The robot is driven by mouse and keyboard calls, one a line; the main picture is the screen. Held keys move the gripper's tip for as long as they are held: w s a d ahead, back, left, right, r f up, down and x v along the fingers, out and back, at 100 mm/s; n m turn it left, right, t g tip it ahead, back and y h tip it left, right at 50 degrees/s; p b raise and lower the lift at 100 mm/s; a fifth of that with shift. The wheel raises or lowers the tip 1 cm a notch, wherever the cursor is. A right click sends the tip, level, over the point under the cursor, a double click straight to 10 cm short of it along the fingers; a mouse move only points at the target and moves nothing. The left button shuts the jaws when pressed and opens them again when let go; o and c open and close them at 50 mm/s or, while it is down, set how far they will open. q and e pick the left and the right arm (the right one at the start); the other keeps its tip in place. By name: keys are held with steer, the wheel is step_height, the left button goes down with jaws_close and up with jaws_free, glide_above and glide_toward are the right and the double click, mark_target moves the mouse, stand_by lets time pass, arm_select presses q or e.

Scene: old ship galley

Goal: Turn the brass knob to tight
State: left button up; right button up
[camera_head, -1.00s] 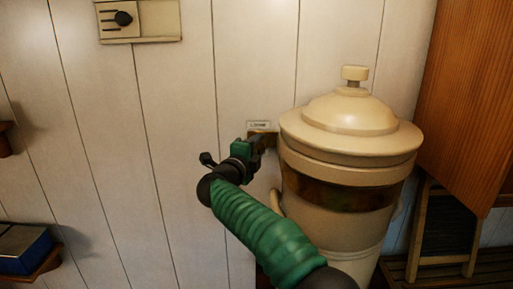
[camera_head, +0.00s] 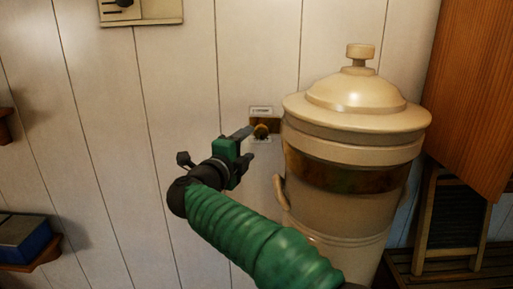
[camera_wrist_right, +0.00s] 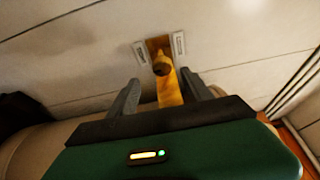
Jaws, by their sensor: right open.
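The brass knob (camera_head: 261,131) sits on a small brass plate (camera_head: 273,124) on the white plank wall, just left of the cream canister. A small pale label (camera_head: 261,110) is above the plate; its lettering is too small to read surely. My right gripper (camera_head: 250,143) is open and just short of the knob, at its lower left. In the right wrist view the knob (camera_wrist_right: 161,67) shows ahead of the open fingers (camera_wrist_right: 161,90), roughly centred between them, with nothing held. Pale labels flank the plate there. My left gripper is out of view.
The large cream canister (camera_head: 350,215) with a lidded top stands close to the right of the knob. A wooden panel (camera_head: 480,90) is at far right. A switch box (camera_head: 155,12) is on the upper wall, and a blue box (camera_head: 25,240) is on a shelf at lower left.

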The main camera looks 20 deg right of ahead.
steer(key=b+v, duration=0.2)
steer(key=v, duration=0.5)
steer(key=shift+s+a, duration=0.25)
steer(key=shift+a, duration=0.05)
steer(key=shift+f, duration=0.1)
